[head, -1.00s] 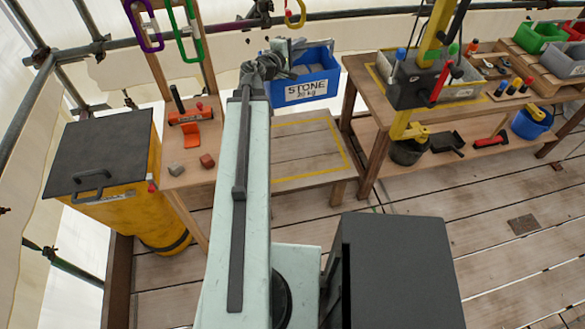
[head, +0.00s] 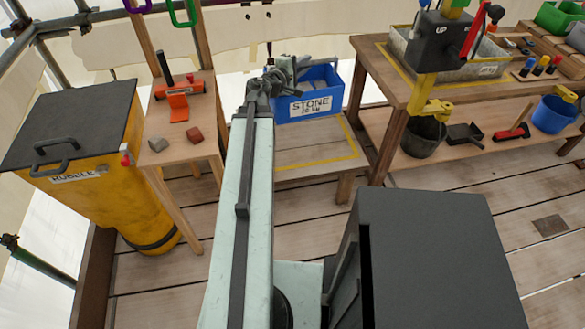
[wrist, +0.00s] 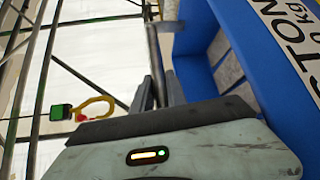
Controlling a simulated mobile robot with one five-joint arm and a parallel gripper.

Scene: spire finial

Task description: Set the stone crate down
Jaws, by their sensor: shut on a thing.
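The stone crate (head: 325,85), a blue box with a white "STONE" label and grey stones inside, hangs from my gripper (head: 280,77) over the back part of a low wooden platform (head: 310,158) with a yellow outline. I cannot tell whether its base touches the platform. My gripper is shut at the crate's left side, and my arm hides part of that side. In the wrist view my gripper's fingers (wrist: 157,92) close near a thin dark bar, with the blue crate wall (wrist: 246,48) filling the right side. The exact grip point is unclear.
A yellow rubble bin (head: 75,205) and a small wooden stand (head: 170,140) with a red tool are on the left. A workbench (head: 372,75) with a grey tub, lower-shelf buckets and a yellow hoist stands close on the right. The front of the platform is clear.

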